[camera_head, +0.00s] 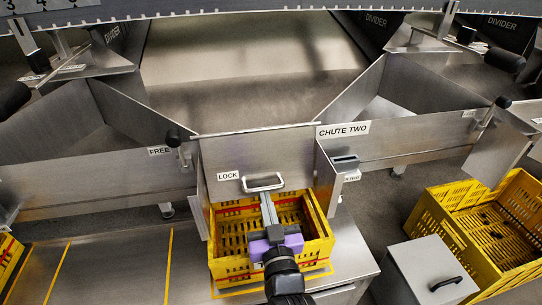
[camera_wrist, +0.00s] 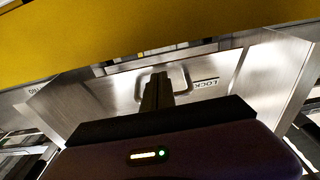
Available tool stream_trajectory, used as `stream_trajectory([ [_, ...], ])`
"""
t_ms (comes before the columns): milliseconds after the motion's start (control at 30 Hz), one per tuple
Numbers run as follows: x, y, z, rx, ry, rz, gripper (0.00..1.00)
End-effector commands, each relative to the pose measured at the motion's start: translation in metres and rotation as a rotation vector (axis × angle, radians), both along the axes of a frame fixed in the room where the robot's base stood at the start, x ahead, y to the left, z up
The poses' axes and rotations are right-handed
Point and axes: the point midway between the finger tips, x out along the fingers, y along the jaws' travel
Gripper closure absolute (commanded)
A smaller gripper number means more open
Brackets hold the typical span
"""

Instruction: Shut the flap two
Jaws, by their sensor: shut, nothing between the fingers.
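Flap two is the steel plate (camera_head: 285,152) across the mouth of the chute labelled CHUTE TWO, with a metal loop handle (camera_head: 263,183) low on it. A LOCK label is beside the handle. My gripper (camera_head: 267,198) is shut and empty, its fingertips at or just in front of the handle; I cannot tell whether they touch it. In the wrist view the shut fingers (camera_wrist: 156,90) overlap the handle (camera_wrist: 180,82), and the flap (camera_wrist: 208,72) fills the space behind.
A yellow crate (camera_head: 325,243) stands under the chute, below my gripper. Another yellow crate (camera_head: 515,248) and a grey box with a black handle (camera_head: 428,271) are at the right. Steel side walls (camera_head: 95,183) flank the chute. A lever with a black knob (camera_head: 173,138) is left of the flap.

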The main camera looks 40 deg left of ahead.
Motion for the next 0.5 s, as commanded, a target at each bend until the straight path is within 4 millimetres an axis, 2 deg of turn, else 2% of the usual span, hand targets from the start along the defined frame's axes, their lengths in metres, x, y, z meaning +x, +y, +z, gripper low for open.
stream_trajectory([
  [167, 0.007, 0.008, -0.010, -0.001, -0.001, 0.000, 1.00],
  [500, 0.012, 0.014, -0.015, -0.001, 0.001, 0.000, 1.00],
])
